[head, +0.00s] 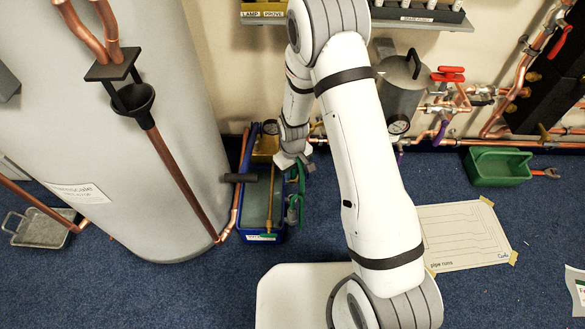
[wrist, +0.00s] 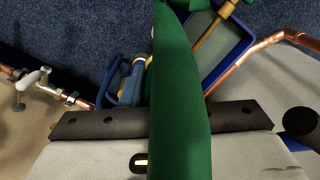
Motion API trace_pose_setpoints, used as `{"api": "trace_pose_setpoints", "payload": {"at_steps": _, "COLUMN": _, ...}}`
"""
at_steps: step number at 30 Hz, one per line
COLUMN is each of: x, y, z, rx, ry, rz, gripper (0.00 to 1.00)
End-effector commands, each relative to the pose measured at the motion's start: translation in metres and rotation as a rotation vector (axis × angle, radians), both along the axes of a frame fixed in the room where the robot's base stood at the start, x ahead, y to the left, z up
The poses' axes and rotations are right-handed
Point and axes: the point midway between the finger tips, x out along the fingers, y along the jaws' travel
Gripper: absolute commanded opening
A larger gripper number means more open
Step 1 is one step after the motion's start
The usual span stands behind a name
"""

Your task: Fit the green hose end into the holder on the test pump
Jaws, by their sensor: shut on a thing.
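The test pump (head: 263,215) is a blue open tank with a yellow rod and a black handle, on the carpet beside the grey cylinder. It also shows upside down at the top of the wrist view (wrist: 232,58). My gripper (head: 292,160) is at the pump's far right side, shut on the green hose (wrist: 180,110). The hose crosses the middle of the wrist view, very close, and hides part of my gripper. In the head view the green hose (head: 301,178) hangs beside the tank's right wall. I cannot clearly tell the holder or whether the hose end touches it.
A grey cylinder (head: 165,190) with copper pipes stands close on the left. Copper pipes and a gauge (head: 398,124) run along the wall. A green tray (head: 497,166) and a pipe-runs sheet (head: 465,237) lie on the right. Carpet in front of the pump is clear.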

Motion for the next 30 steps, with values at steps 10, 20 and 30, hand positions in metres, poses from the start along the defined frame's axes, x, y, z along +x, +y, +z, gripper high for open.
{"api": "trace_pose_setpoints", "payload": {"at_steps": 10, "x": 0.0, "y": 0.0, "z": -0.039, "rx": -0.001, "ry": 0.001, "rz": 0.0, "gripper": 0.02}}
{"api": "trace_pose_setpoints", "payload": {"at_steps": 20, "x": 0.0, "y": 0.0, "z": -0.072, "rx": 0.0, "ry": 0.0, "rz": 0.0, "gripper": 0.02}}
{"api": "trace_pose_setpoints", "payload": {"at_steps": 30, "x": 0.0, "y": -0.001, "z": -0.094, "rx": -0.001, "ry": 0.001, "rz": -0.001, "gripper": 0.02}}
